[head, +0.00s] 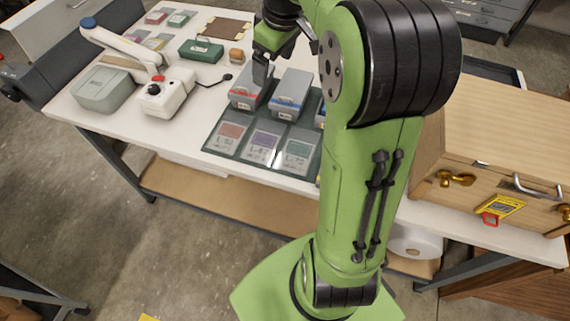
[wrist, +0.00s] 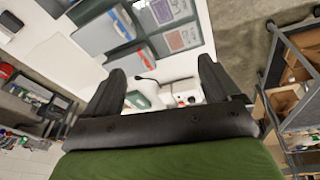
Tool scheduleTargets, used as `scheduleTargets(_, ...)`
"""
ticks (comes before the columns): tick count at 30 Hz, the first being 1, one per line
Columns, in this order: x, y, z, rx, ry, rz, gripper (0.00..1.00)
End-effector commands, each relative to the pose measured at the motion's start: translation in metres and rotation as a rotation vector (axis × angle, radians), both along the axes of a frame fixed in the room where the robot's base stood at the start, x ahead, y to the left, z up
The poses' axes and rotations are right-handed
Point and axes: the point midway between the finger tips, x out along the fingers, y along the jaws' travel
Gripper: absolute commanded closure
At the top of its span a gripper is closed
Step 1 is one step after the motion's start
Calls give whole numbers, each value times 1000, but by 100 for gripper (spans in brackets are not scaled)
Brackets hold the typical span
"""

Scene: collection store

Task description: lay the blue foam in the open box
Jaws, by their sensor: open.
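I cannot make out the blue foam or an open box for certain in either view. Two grey boxes stand on the white table, one with a red stripe (head: 246,98) and one with a blue stripe (head: 288,97). A third is mostly hidden behind my arm. My gripper (head: 263,72) appears just above or behind the red-striped box; its height over it is unclear. In the wrist view my gripper (wrist: 160,70) is open, with nothing between its fingers. A grey box with a blue stripe (wrist: 103,34) shows beyond the left finger.
A dark mat (head: 222,146) with coloured cards lies before the boxes. A green case (head: 201,51), a white device with a red button (head: 166,96) and a grey-green tub (head: 103,90) stand left. A wooden cabinet (head: 505,140) stands right. The table's front left is clear.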

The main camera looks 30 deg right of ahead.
Motion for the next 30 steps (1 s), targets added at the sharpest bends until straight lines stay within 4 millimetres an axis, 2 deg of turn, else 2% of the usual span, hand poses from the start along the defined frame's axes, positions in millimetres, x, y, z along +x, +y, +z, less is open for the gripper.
scheduleTargets(1, -21, 25, 10, -13, -20, -31, 10)
scheduleTargets(3, -51, 53, 18, -17, -49, -92, 10)
scheduleTargets(6, -99, 84, 19, -4, -103, -180, 10)
scheduleTargets(9, -148, 105, 9, 32, -156, -264, 10)
scheduleTargets(13, -195, 116, -12, 96, -210, -352, 10)
scheduleTargets(15, -209, 118, -21, 122, -223, -380, 10)
scheduleTargets(18, -218, 119, -28, 139, -232, -400, 10)
scheduleTargets(30, -218, 119, -28, 139, -230, -402, 10)
